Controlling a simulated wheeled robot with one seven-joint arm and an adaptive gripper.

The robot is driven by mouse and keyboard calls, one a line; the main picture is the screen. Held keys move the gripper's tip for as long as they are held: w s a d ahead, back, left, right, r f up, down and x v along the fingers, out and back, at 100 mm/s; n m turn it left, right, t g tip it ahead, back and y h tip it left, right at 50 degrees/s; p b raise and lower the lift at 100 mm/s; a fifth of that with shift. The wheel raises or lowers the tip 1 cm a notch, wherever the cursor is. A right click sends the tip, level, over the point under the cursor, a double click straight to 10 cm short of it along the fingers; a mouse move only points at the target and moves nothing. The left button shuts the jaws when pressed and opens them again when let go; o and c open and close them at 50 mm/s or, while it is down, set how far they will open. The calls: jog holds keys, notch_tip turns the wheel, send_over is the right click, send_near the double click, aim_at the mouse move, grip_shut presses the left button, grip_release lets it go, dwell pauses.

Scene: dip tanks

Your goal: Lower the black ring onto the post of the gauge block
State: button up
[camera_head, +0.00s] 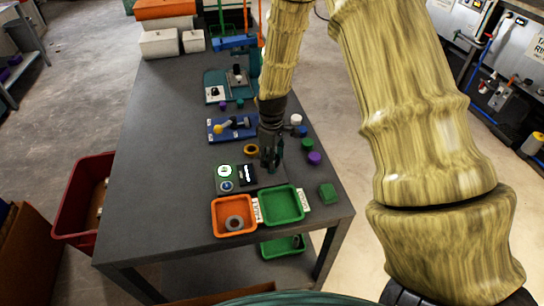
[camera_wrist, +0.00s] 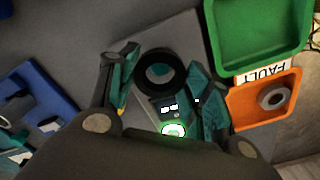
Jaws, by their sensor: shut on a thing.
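The black ring (camera_wrist: 141,72) shows in the wrist view between the two fingers of my gripper (camera_wrist: 163,76), which is shut on it. Something teal shows through the ring's hole; I cannot tell whether it is the post. In the head view my gripper (camera_head: 270,155) points down over the right part of a grey plate (camera_head: 222,187) with a green-ringed dial and a dark display, apparently the gauge block. The dial and display also show beside the ring in the wrist view. The arm and fingers hide the ring and post in the head view, so their contact is unclear.
An orange tray (camera_head: 215,231) holding a grey ring and an empty green tray (camera_head: 264,214) stand at the near edge. A green block (camera_head: 328,194) and several coloured knobs lie to the right. A blue fixture (camera_head: 216,137) lies behind. The table's left side is clear.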

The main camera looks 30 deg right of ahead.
jog(key=shift+f+b, duration=0.75)
jog(key=shift+f, duration=1.15)
dwell(1.0)
dwell(0.4)
jog(key=o, duration=1.2)
jog(key=shift+o, duration=0.2)
jog(key=o, duration=0.5)
jog(key=shift+c, duration=0.2)
jog(key=shift+r, duration=0.15)
jog(key=shift+r+p, duration=2.8)
jog(key=shift+r, duration=1.1)
